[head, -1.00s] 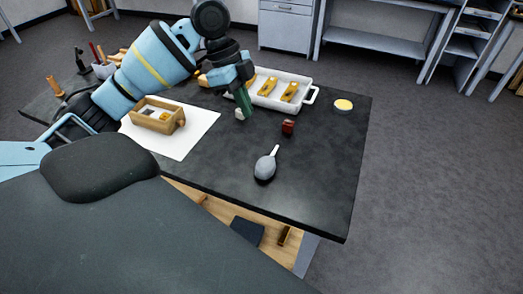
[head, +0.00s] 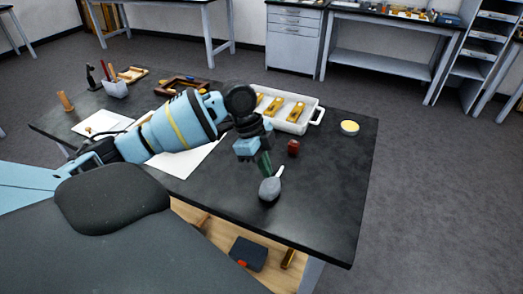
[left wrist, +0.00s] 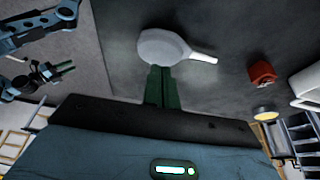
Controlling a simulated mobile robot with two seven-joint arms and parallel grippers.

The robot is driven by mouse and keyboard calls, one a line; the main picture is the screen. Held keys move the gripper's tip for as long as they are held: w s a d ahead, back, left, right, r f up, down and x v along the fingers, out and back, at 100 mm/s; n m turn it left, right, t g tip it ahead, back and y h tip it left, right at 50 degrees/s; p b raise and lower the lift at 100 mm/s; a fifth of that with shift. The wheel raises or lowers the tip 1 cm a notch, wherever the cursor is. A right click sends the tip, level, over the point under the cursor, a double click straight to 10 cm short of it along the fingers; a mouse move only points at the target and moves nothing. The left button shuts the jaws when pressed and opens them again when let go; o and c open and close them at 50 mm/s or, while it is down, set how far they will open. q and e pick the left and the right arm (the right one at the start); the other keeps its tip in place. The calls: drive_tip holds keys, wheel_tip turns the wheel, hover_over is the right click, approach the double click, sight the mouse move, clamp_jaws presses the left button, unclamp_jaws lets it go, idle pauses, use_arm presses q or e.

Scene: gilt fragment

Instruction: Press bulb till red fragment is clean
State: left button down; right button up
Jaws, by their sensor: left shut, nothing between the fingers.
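The grey bulb (head: 269,190) with a pale nozzle lies on the black table (head: 325,200) near its front edge. It also shows in the left wrist view (left wrist: 162,47), with its nozzle pointing right. My left gripper (head: 267,174) is shut, with its green fingertips at the bulb; I cannot tell whether they touch it. The fingers show together in the left wrist view (left wrist: 161,72), just below the bulb. The red fragment (head: 293,148) stands on the table behind the bulb, apart from it, and in the left wrist view (left wrist: 262,73) to the right. My right gripper (left wrist: 60,72) shows at the left there.
A white tray (head: 318,114) with several gilt pieces stands behind the fragment. A round yellow-topped dish (head: 349,127) is at the right. A white sheet (head: 190,164) lies under my left arm. The table right of the bulb is clear.

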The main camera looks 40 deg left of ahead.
use_arm(q)
drive_tip(key=shift+x, duration=0.9)
drive_tip(key=shift+a, duration=0.1)
